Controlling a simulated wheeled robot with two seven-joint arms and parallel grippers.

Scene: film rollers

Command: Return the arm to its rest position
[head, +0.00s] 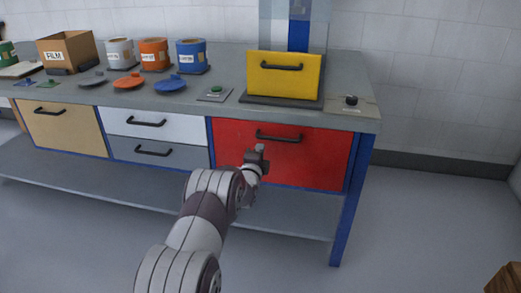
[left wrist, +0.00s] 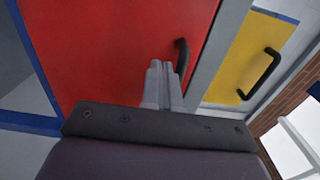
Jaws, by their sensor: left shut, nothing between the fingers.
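My left arm reaches in from the bottom of the head view. Its gripper (head: 258,153) is in front of the red drawer front (head: 320,160) and just left of and below that drawer's black handle (head: 278,136). In the left wrist view the gripper's fingers (left wrist: 161,72) are together with nothing between them. The red panel (left wrist: 110,50) fills much of that view, with its black handle (left wrist: 181,57) right beside the fingertips. I cannot tell whether they touch. My right gripper is in neither view.
The workbench (head: 225,112) carries a yellow box front with a handle (head: 285,75), a green button (head: 216,90), blue, orange and white cans (head: 192,55), loose lids and a cardboard FILM box (head: 66,52). A lower shelf (head: 130,180) runs beneath.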

